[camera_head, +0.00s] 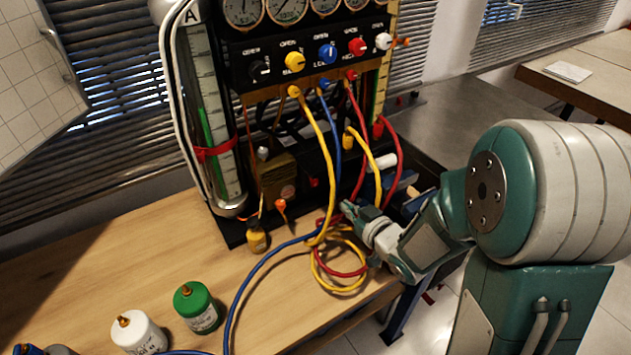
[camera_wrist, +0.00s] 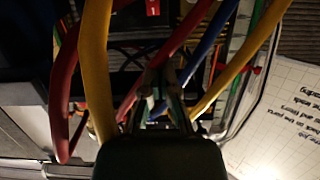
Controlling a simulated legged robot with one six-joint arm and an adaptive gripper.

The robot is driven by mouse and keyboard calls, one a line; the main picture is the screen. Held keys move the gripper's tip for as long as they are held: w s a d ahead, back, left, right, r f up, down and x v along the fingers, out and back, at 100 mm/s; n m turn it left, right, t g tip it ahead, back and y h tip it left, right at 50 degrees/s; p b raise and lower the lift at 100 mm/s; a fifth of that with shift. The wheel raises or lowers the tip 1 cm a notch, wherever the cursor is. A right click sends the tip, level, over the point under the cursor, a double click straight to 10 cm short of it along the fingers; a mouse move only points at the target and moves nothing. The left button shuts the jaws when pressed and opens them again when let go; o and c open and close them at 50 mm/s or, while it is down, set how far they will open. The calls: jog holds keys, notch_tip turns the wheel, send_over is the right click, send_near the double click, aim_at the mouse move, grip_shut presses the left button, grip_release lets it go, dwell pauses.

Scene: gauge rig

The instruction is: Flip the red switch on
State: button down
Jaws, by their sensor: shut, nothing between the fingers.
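The gauge rig (camera_head: 305,120) stands on the wooden bench. No red switch can be told for certain. A small red part (camera_head: 315,182) sits low on the rig's front, and a red piece with a white mark (camera_wrist: 153,8) shows at the top edge of the wrist view. My gripper (camera_head: 350,212) is low in front of the rig, among the looped hoses. It is shut and empty. In the wrist view its fingers (camera_wrist: 165,98) point between the hoses toward the rig. Hoses hide part of the rig's lower front, and contact with them cannot be told.
Yellow (camera_head: 325,150), blue (camera_head: 338,135) and red (camera_head: 360,120) hoses hang around my gripper. A red knob (camera_head: 357,46) is among the upper valves. A green canister (camera_head: 196,307) and white canister (camera_head: 138,333) stand front left. Bare bench lies left of the rig.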

aim_at(314, 181)
jog(key=x, duration=1.3)
jog(key=shift+w, duration=0.35)
jog(key=shift+a+f, duration=0.1)
jog(key=shift+a, duration=0.1)
jog(key=shift+w+a+g, duration=0.1)
jog(key=shift+w+g, duration=0.05)
jog(key=shift+g, duration=0.15)
